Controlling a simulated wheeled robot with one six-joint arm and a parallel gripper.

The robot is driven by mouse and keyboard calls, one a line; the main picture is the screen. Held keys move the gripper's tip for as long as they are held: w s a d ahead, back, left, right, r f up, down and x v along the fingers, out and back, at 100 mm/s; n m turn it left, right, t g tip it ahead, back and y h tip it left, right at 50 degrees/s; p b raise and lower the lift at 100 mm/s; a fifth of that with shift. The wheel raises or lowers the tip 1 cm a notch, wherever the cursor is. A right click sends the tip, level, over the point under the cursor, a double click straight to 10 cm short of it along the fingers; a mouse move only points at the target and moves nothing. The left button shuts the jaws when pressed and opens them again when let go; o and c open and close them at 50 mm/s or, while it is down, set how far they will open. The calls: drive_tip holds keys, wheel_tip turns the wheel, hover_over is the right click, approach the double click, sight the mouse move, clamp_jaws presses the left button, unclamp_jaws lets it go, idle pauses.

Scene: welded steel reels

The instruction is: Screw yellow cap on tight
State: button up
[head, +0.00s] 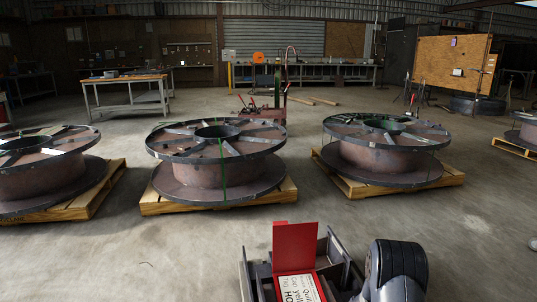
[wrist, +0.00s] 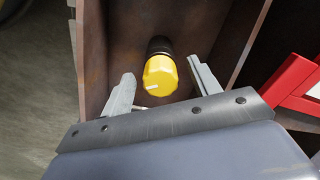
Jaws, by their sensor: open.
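The yellow cap (wrist: 160,75) shows in the wrist view, with a short white mark on its face. Behind it is a dark cylindrical body (wrist: 159,47), inside a brown steel-walled compartment (wrist: 120,35). My gripper (wrist: 162,72) is open, with one finger on each side of the cap. A gap shows between the cap and each finger, though the left finger is close to it. I cannot tell how far the cap is threaded on. The cap is hidden in the head view.
A red frame (wrist: 295,85) shows right of the compartment. Steel reels (head: 220,165) sit on wooden pallets (head: 150,203) beyond. Concrete floor between is clear.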

drive_tip(key=shift+r+p, duration=1.4)
drive_tip(key=shift+r, duration=1.35)
